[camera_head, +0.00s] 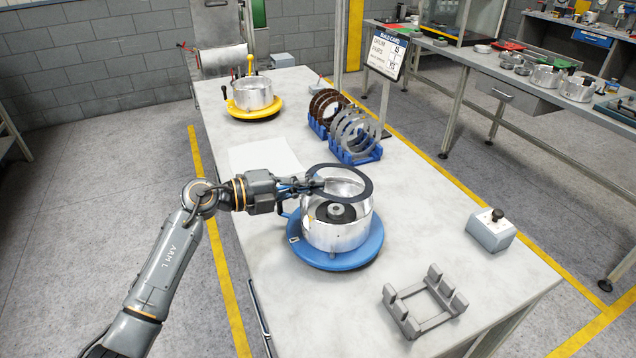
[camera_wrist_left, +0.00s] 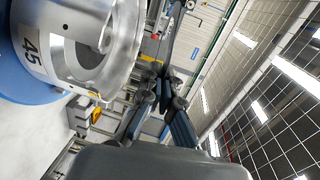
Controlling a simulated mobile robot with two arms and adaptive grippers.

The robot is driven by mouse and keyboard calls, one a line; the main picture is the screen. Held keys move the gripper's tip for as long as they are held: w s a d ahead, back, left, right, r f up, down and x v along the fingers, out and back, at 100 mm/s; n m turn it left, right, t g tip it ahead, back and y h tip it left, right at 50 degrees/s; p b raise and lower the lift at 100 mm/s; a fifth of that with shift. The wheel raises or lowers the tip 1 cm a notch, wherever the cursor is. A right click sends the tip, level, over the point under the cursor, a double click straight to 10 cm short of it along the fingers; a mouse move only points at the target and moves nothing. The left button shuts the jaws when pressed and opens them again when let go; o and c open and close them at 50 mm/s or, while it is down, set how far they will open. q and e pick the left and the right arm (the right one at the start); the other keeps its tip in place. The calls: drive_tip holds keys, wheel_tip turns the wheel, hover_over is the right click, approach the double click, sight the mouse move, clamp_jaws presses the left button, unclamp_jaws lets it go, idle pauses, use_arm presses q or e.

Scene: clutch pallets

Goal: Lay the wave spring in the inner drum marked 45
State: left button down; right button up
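A thin, dark flat ring, apparently the wave spring (camera_head: 367,184), is level or nearly level above the open top of a silver drum (camera_head: 336,238). My left gripper (camera_head: 314,186) is shut on the ring's left edge. In the left wrist view, the fingers (camera_wrist_left: 166,86) pinch the ring, seen nearly edge-on (camera_wrist_left: 172,38). The drum stands on a round blue base (camera_head: 345,262). A "45" label (camera_wrist_left: 31,48) shows on its wall in the left wrist view. A dark hub (camera_head: 336,211) is visible inside the drum. My right gripper is out of view.
Blue racks hold brown rings (camera_head: 325,104) and grey rings (camera_head: 357,130) behind the drum. Another drum (camera_head: 253,93) sits on a yellow base at the far end. A grey cradle (camera_head: 425,303) and button box (camera_head: 490,231) stand at front right. White table surface is clear between them.

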sight(331, 211)
use_arm(q)
drive_tip(key=shift+a+f+b, duration=0.1)
drive_tip(key=shift+f+b, duration=1.4)
drive_tip(key=shift+b, duration=0.05)
drive_tip(key=shift+f+b, duration=0.3)
drive_tip(key=shift+f, duration=0.3)
drive_tip(key=shift+s+f+b, duration=0.1)
drive_tip(key=shift+f+b, duration=0.25)
drive_tip(key=shift+f, duration=0.35)
drive_tip(key=shift+f+b, duration=0.6)
drive_tip(key=shift+f, duration=0.6)
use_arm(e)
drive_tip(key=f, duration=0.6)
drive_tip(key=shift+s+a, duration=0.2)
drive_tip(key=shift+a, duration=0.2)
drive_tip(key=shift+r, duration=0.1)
use_arm(q)
drive_tip(key=c, duration=1.4)
unclamp_jaws()
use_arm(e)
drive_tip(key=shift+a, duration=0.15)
